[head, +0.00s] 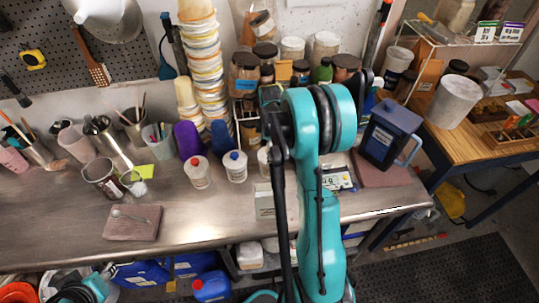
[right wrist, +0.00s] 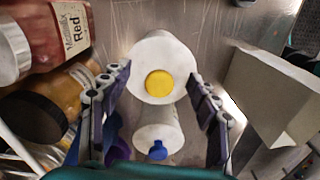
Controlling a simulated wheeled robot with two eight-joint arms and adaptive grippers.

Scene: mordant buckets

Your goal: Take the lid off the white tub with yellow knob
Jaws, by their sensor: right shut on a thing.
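The white tub with yellow knob (right wrist: 160,50) is in the middle of the right wrist view, its round white top facing me and the yellow knob (right wrist: 158,84) at its centre. My right gripper (right wrist: 161,76) is shut on the edge of this top, one finger at each side. I cannot tell whether the lid sits apart from the tub. In the head view my right arm hides most of this spot; only a sliver of a white tub (head: 263,161) shows. My left gripper is in neither view.
A white tub with blue knob (right wrist: 158,130) stands close by; it also shows in the head view (head: 235,167), next to a tub with red knob (head: 197,172). A Red jar (right wrist: 50,35) and an amber jar (right wrist: 60,90) stand left, a pale box (right wrist: 275,95) right.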

